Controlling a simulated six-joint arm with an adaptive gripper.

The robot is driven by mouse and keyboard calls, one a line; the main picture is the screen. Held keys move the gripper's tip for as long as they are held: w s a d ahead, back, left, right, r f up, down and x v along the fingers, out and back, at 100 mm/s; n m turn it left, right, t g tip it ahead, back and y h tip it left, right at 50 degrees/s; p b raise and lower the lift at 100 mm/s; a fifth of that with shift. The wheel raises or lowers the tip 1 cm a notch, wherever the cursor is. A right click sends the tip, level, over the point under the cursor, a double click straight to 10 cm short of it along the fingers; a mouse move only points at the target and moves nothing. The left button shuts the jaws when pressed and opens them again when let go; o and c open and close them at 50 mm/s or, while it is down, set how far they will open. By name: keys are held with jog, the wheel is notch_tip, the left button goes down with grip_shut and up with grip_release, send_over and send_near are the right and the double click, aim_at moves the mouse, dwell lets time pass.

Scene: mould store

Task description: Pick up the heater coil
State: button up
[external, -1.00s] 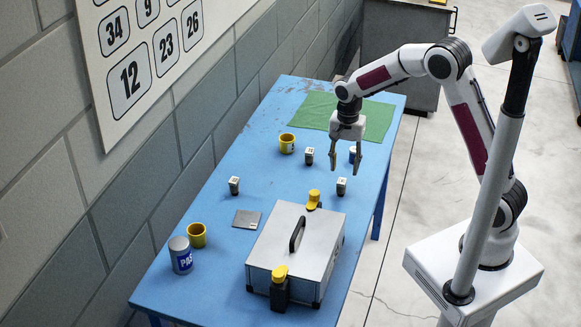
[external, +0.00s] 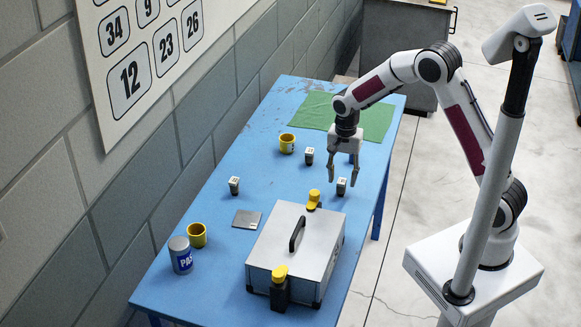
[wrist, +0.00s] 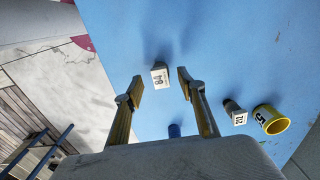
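I cannot make out anything that is clearly a heater coil. My gripper (external: 343,177) is open and empty, pointing down over the right side of the blue table. A small dark block with a white numbered end (external: 341,187) stands by the fingertips in the external view. In the wrist view, a numbered block (wrist: 160,76) shows between the open fingers, not visibly gripped. Two similar blocks stand farther left: one near the middle (external: 309,156) and one nearer the wall (external: 234,185).
There are two yellow cups (external: 287,143) (external: 197,235), a grey can (external: 181,255), a flat grey plate (external: 246,219) and a green cloth (external: 380,122).

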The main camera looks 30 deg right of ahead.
aim_at(341, 188)
jog(key=shift+f, duration=1.4)
grip_shut()
